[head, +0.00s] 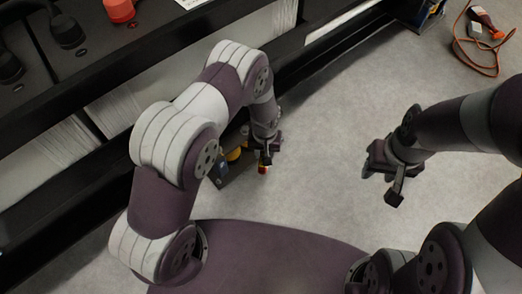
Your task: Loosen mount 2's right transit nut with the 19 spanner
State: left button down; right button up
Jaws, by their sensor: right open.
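My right gripper (381,184) hangs over the bare floor at the right, open, with nothing visible between its fingers. My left gripper (267,153) points down beside the black base frame, near the middle of the picture. A small red and yellow piece (262,169) shows at its tip; I cannot tell whether the gripper holds it. A yellow part and a dark block (222,173) sit just left of it, partly hidden by my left arm. I cannot make out mount 2, its right transit nut or the 19 spanner.
The black genset frame (333,50) runs diagonally across the upper left, with a red cap (119,9) on top. An orange cable with a tool (482,40) lies on the floor at the top right. The grey floor (325,125) between my grippers is clear.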

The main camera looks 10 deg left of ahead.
pick_arm(q)
jog(key=shift+w+d+n, duration=0.1)
jog(key=shift+d+n, duration=0.5)
jog(key=shift+d, duration=0.35)
jog(key=shift+d, duration=0.1)
jog(key=shift+w+d+n, duration=0.2)
jog(key=shift+d+n, duration=0.25)
jog(key=shift+d, duration=0.2)
jog(key=shift+w+d+n, duration=0.2)
jog(key=shift+d+n, duration=0.25)
jog(key=shift+d, duration=0.2)
jog(key=shift+w+d+n+b, duration=0.3)
jog(key=shift+d+n, duration=0.15)
jog(key=shift+d, duration=0.2)
jog(key=shift+w+d+n+b, duration=0.15)
jog(key=shift+w+d+n, duration=0.1)
jog(key=shift+d+n, duration=0.3)
jog(key=shift+d, duration=0.15)
